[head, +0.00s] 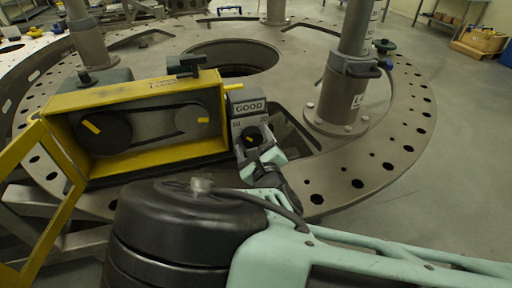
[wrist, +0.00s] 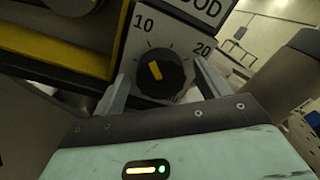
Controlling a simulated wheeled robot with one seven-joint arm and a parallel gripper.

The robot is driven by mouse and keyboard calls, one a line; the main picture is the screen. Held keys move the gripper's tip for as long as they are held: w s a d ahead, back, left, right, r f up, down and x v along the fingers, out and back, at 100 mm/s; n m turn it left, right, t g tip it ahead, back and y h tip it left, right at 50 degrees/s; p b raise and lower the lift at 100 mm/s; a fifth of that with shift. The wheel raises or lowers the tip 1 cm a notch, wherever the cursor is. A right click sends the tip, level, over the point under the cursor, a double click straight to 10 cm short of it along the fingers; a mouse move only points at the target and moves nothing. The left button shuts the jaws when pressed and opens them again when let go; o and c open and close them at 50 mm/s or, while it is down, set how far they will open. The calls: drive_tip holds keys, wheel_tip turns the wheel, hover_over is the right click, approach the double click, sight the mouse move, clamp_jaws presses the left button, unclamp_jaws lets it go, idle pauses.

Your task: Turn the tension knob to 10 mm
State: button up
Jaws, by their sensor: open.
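The tension knob (wrist: 160,75) is black with a yellow pointer mark, on a pale panel (wrist: 178,28) marked 10 at upper left and 20 at right. In the wrist view the pointer is tilted to the upper left, roughly toward the 10 side. In the head view the knob (head: 252,138) sits below a GOOD label, at the right end of the yellow belt housing. My gripper (wrist: 162,92) is open, with one finger on each side of the knob. I cannot tell whether the fingers touch it. In the head view my gripper (head: 262,158) partly covers the panel's lower part.
The yellow housing (head: 140,165) holds two pulleys and a belt, and its yellow door (head: 38,205) hangs open at left. A round turret plate (head: 375,175) with holes lies behind. A thick grey post (head: 345,90) stands to the right.

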drive_tip(key=p+v, duration=0.5)
drive_tip(key=v, duration=1.2)
drive_tip(key=shift+s+d+p, duration=0.1)
drive_tip(key=shift+s+p, duration=0.15)
drive_tip(key=shift+p, duration=0.1)
drive_tip(key=shift+f, duration=0.1)
drive_tip(key=s+d+r+m+g+h, duration=0.2)
drive_tip(key=d+r+m+g+h, duration=0.25)
drive_tip(key=d+m+h, duration=0.5)
drive_tip(key=s+d+r+m+g+h, duration=0.25)
drive_tip(key=d+m+g+h, duration=0.4)
drive_tip(key=m, duration=0.55)
drive_tip(key=s+r+m+g+y, duration=0.5)
drive_tip(key=s+m+g, duration=0.15)
drive_tip(key=m, duration=0.25)
drive_tip(key=s+a+r+m+y, duration=0.2)
drive_tip(key=a+r+m+y, duration=0.4)
drive_tip(key=r+m+y, duration=0.1)
drive_tip(key=shift+a+m, duration=0.4)
drive_tip(key=shift+m, duration=0.05)
